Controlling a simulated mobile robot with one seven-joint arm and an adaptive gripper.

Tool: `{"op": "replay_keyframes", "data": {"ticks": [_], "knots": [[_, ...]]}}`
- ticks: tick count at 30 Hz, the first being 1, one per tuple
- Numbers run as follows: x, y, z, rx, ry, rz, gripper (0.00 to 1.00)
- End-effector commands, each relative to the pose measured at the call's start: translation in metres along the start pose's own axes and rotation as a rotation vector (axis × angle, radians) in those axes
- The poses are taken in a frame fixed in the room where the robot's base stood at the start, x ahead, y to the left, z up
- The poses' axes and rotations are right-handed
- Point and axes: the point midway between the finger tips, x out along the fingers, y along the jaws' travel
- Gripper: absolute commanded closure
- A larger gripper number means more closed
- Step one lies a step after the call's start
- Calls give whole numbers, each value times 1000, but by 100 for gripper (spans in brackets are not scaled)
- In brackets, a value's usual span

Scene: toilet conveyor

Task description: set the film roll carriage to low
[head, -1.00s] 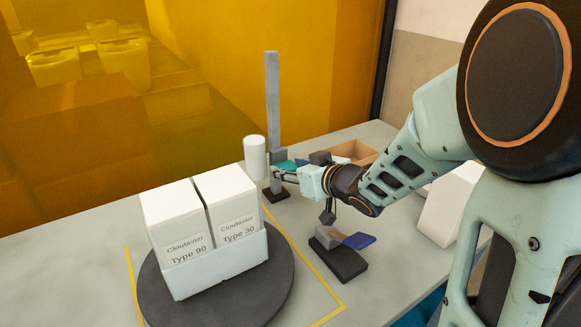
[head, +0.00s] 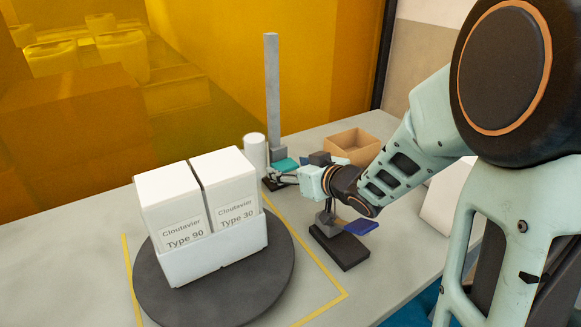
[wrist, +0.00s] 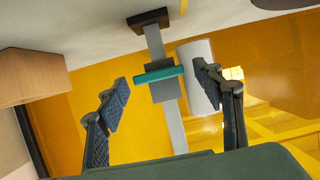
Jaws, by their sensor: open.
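A grey post (head: 272,90) stands on the table on a dark base, which shows at the top of the inverted wrist view (wrist: 148,20). Its carriage has a grey block (head: 278,153) and a teal tab (head: 286,165), also in the wrist view (wrist: 158,75). The white film roll (head: 254,152) is beside the post, low, just above the table. My gripper (head: 273,178) is open at the carriage. In the wrist view (wrist: 161,80) the tab lies between the spread fingers, and the right finger overlaps the roll. I cannot tell whether either finger touches.
A turntable (head: 170,295) with two white boxes (head: 208,200) is in front left, inside yellow tape. A dark stand with a blue part (head: 340,248) lies below my arm. An open cardboard box (head: 355,148) is behind it. Amber panels (head: 230,60) close off the back.

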Motion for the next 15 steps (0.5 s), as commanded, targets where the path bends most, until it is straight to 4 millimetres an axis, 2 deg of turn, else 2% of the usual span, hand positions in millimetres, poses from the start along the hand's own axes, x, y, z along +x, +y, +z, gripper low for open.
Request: {"op": "replay_keyframes", "data": {"ticks": [5,15], "knots": [[-3,1,-10,-2,5,1,39],[-26,0,-63,-4,5,0,39]]}}
